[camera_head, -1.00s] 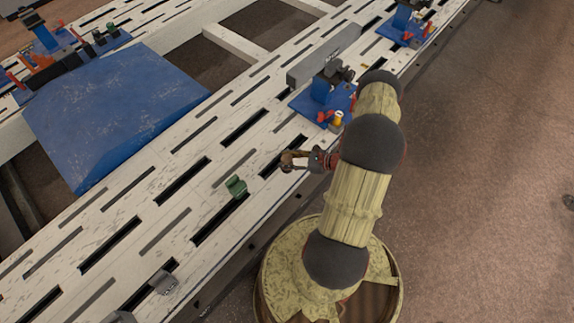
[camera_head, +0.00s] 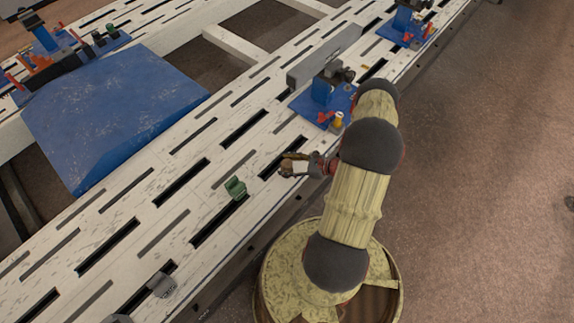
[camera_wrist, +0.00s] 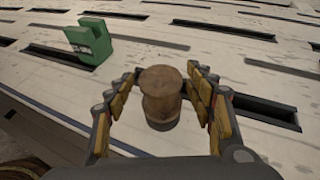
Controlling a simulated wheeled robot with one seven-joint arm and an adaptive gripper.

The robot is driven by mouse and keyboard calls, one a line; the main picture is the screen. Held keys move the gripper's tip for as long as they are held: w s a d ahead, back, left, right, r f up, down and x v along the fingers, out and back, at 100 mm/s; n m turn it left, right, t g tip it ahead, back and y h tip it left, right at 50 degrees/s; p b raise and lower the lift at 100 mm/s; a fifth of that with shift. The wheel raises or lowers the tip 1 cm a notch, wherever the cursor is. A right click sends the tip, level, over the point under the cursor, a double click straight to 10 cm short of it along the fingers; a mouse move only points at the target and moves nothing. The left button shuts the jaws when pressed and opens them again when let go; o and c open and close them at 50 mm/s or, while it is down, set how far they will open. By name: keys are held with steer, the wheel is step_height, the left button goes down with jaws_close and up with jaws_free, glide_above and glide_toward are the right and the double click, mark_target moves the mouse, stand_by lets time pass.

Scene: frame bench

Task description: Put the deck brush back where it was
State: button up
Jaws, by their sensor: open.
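A brown, round-topped wooden piece (camera_wrist: 160,95) stands on the slotted white bench between my fingers in the wrist view. It may be the deck brush or its handle; no bristles show. My gripper (camera_wrist: 158,100) is open, with a finger on each side of the piece and visible gaps between. In the head view my gripper (camera_head: 291,165) is low over the bench's near edge, and the piece is too small there to make out clearly.
A green block (camera_head: 236,188) stands on the slotted bench (camera_head: 150,215), left of my gripper. A blue clamp fixture (camera_head: 322,98) and a grey bar (camera_head: 325,55) are behind it. A grey part (camera_head: 162,284) is at the near left. A blue plate (camera_head: 110,115) lies farther left.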

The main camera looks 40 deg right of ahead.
steer(key=shift+r, duration=0.1)
steer(key=shift+s+d+r, duration=0.15)
steer(key=shift+s, duration=0.05)
steer(key=p+v, duration=0.4)
steer(key=v, duration=0.7)
steer(key=w+a+r+n+g, duration=0.3)
steer(key=a+r+n, duration=0.2)
steer(key=r, duration=0.6)
steer(key=w+a+r+n+g, duration=0.3)
steer(key=a+r+n, duration=0.25)
steer(key=r, duration=0.45)
steer(key=w+a+r+n+g, duration=0.3)
steer(key=a+r+n, duration=0.25)
steer(key=r, duration=0.55)
steer(key=s+a+r+n+t+h, duration=0.1)
steer(key=s+a+r+n+h, duration=0.2)
steer(key=s+a+r+n, duration=0.4)
steer(key=s+a+r+n+t+h, duration=0.1)
steer(key=s+a+r+n+h, duration=0.2)
steer(key=s+a+r+n, duration=0.4)
step_height(320, 180, up, 8)
steer(key=shift+a+f+n+t, duration=0.15)
steer(key=shift+a+n+t, duration=0.15)
steer(key=shift+a, duration=0.75)
